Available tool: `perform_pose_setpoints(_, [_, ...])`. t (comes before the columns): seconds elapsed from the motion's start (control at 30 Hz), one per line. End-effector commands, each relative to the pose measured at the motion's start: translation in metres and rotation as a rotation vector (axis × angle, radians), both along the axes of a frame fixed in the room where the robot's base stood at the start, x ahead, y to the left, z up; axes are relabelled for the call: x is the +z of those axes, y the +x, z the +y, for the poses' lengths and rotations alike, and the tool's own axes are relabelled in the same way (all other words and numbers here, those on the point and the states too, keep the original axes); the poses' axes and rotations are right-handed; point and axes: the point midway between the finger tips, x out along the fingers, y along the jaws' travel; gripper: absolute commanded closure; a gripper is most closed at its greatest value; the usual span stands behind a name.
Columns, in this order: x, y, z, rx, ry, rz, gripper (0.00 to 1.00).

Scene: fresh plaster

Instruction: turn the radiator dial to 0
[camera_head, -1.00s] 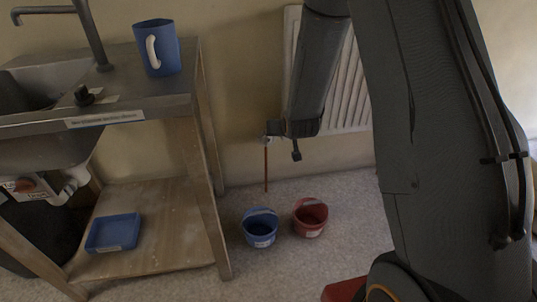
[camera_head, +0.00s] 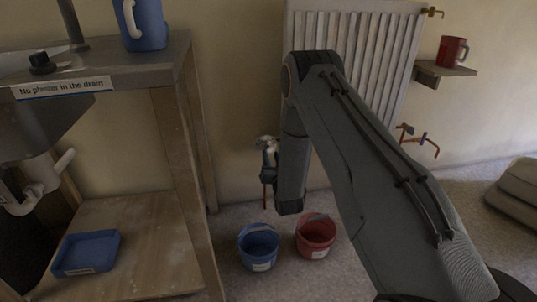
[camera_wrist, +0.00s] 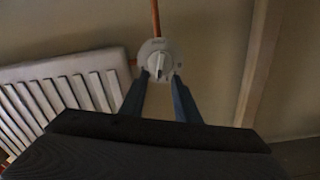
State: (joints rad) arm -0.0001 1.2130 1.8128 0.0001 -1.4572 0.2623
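The radiator dial (camera_wrist: 156,60) is a round, pale knob with a raised white ridge, in the upper middle of the wrist view. The ridge stands nearly upright there; its markings are too small to read. A copper pipe (camera_wrist: 155,18) runs from it. My gripper (camera_wrist: 160,78) is open, its two dark fingers reaching towards the dial, tips near its lower left and lower right edges. I cannot tell whether they touch it. In the head view my gripper (camera_head: 269,152) is at the dial, left of the radiator's lower part, and largely hides it. The white radiator (camera_head: 350,45) hangs on the wall.
A sink bench (camera_head: 165,95) with a blue jug (camera_head: 143,25) stands left of my arm. A blue bucket (camera_head: 258,262) and a red bucket (camera_head: 303,250) stand on the floor below. A shelf (camera_head: 430,75) with a red mug (camera_head: 452,50) is at right, above wall hooks (camera_head: 420,138).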

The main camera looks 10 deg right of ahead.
Motion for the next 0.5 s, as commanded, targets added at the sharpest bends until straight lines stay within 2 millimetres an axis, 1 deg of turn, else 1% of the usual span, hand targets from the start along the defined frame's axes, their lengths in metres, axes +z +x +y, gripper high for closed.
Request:
perform_pose_setpoints(0.03, [-0.001,0.009,0.000,0.000,0.000,-0.003,0.71])
perform_pose_setpoints(0.1, [-0.001,0.020,0.000,0.000,0.000,-0.002,0.71])
perform_pose_setpoints(0.23, [-0.002,0.037,0.000,0.000,0.000,-0.001,0.71])
perform_pose_setpoints(0.33, [-0.001,0.045,0.000,0.000,0.000,0.000,0.71])
perform_pose_setpoints(0.5, [-0.001,0.050,0.000,0.000,0.000,0.002,0.71])
